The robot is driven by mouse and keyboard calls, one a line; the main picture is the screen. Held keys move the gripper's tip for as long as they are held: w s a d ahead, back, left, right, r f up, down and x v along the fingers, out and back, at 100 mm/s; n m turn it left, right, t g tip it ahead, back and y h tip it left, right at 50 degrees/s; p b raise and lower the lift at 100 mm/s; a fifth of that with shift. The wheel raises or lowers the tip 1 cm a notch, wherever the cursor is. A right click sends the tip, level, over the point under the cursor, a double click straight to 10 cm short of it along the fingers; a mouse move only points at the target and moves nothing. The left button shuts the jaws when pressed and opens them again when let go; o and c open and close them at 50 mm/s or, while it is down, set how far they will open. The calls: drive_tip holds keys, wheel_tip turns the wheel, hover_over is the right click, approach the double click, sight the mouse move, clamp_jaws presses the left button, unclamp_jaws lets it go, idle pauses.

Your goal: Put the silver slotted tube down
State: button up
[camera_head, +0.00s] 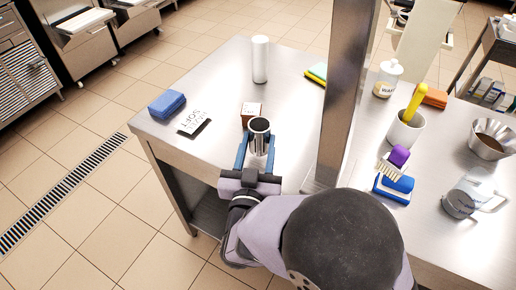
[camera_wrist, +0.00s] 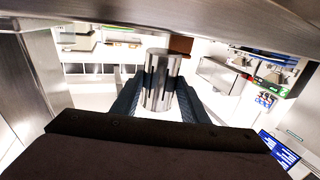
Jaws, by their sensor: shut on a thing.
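The silver slotted tube (camera_head: 259,140) is a short shiny cylinder, held upright between the fingers of my gripper (camera_head: 258,157). In the head view it appears over the front left part of the steel table (camera_head: 216,86). It also shows in the wrist view (camera_wrist: 160,80), between the dark fingers of my gripper (camera_wrist: 159,97). The gripper is shut on it. I cannot tell whether the tube's bottom touches the table, as the gripper hides its lower part.
A small brown box (camera_head: 251,113) stands just behind the tube. A white cylinder (camera_head: 260,60) stands farther back. Blue sponges (camera_head: 167,104) and a labelled card (camera_head: 194,122) lie to the left. A steel post (camera_head: 345,90) rises to the right. Bare table lies between the box and white cylinder.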

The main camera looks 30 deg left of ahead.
sight(258, 132)
wheel_tip(258, 132, up, 7)
drive_tip(key=shift+r, duration=0.2)
wheel_tip(258, 132, up, 9)
drive_tip(key=p, duration=0.9)
drive_tip(key=shift+f, duration=0.1)
idle(0.3)
wheel_tip(258, 132, down, 9)
drive_tip(key=b, duration=0.8)
drive_tip(key=shift+b, duration=0.4)
drive_tip(key=shift+f, duration=4.75)
drive_tip(key=shift+f, duration=0.1)
